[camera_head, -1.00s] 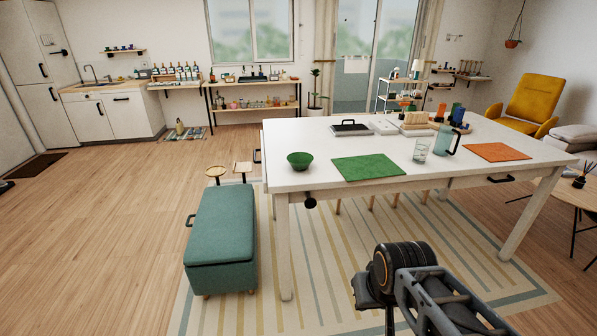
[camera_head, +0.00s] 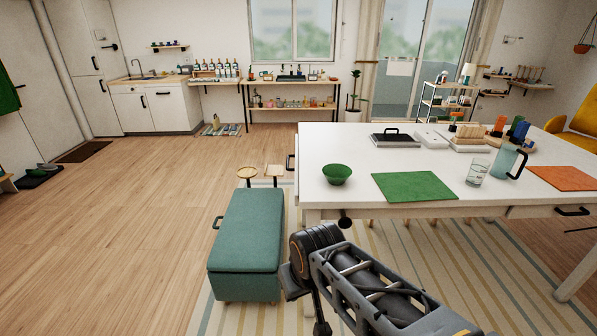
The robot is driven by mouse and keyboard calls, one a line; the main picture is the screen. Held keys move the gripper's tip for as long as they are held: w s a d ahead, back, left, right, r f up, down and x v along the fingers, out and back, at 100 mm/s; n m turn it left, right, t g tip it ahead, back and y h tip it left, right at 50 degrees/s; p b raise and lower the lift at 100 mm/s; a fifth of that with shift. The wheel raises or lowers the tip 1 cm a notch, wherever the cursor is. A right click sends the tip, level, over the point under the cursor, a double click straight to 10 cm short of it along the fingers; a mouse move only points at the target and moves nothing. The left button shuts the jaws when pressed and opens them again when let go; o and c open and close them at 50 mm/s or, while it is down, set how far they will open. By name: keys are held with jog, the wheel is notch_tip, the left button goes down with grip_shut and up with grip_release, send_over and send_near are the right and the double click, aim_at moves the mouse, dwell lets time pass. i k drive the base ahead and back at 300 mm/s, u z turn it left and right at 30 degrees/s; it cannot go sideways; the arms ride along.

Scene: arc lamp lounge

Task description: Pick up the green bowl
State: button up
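The green bowl (camera_head: 337,174) stands upright on the white table (camera_head: 330,150), near its left front corner. A green placemat (camera_head: 414,186) lies flat just to its right, apart from it. My arm reaches in from the bottom of the view, in front of the table. Its fingertips do not show, so I cannot see whether the gripper is open or shut. Nothing is touching the bowl.
A teal storage bench (camera_head: 246,245) stands left of the table's front. A glass (camera_head: 477,172), a blue pitcher (camera_head: 505,162) and an orange placemat (camera_head: 566,178) are on the table's right part. Wooden floor (camera_head: 130,230) on the left is clear.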

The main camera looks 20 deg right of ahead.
aim_at(335, 174)
jog(key=z, duration=0.05)
jog(key=i, duration=1.1)
jog(key=z, duration=0.45)
